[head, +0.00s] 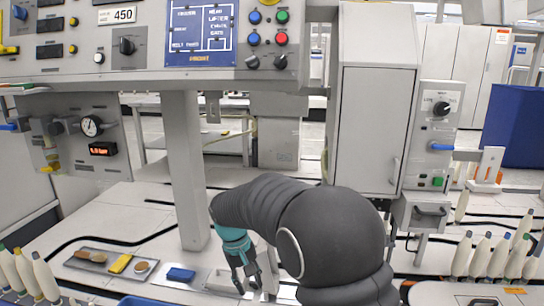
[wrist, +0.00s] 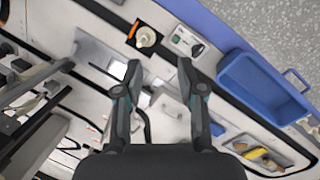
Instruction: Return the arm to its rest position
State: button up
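My dark arm, with a teal band near its end, reaches forward and bends down over the white work surface in the head view. My gripper (head: 249,284) hangs low over the surface near the bottom middle of that view. In the wrist view my gripper (wrist: 159,69) has its two fingers well apart, with nothing held between them. A small pale round part (wrist: 146,37) sits in a dark square beyond the left fingertip. The fingertips appear apart from it.
A grey tray (head: 92,265) with small items lies at left, beside a blue block (head: 181,273). White bobbins stand at both sides (head: 480,257). A blue bin (wrist: 265,86) shows at right in the wrist view. A grey post (head: 186,170) and cabinet (head: 376,100) stand behind.

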jog(key=s+d+r+m+t, duration=0.1)
jog(key=s+d+r+t, duration=0.1)
jog(key=s+d+r, duration=0.2)
jog(key=s+d+r+m+t+y, duration=0.1)
jog(key=s+d+r, duration=0.3)
jog(key=s+d, duration=0.6)
jog(key=s+d+r+m+t+y, duration=0.1)
jog(key=s+d+r+m+t, duration=0.2)
jog(key=s+d, duration=0.5)
jog(key=s+r, duration=0.1)
jog(key=s, duration=0.3)
jog(key=shift+r, duration=0.35)
jog(key=shift+s, duration=0.1)
